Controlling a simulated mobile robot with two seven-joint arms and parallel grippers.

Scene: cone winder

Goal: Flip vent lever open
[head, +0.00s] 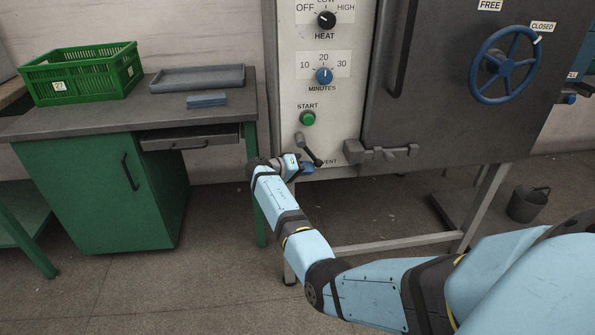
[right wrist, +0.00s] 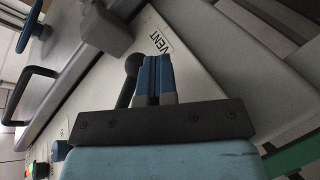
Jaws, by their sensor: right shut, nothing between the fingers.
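The vent lever (head: 309,151) is a dark lever low on the pale control panel, below the green START button. It slants down and to the right from its pivot, and its knob end is close to the VENT label, which is partly hidden in the head view. My right gripper (head: 305,168) is shut and empty, just below the lever. In the right wrist view, the shut blue fingers (right wrist: 154,75) are right beside the lever's dark round knob (right wrist: 133,63). I cannot tell whether they touch. My left gripper is out of view.
A dark latch (head: 380,152) sticks out right of the lever, at the foot of the grey door (head: 440,110). A blue handwheel (head: 505,64) is on the door. A green-legged bench (head: 90,120) with a crate (head: 85,73) stands left. A bucket (head: 527,204) is at right.

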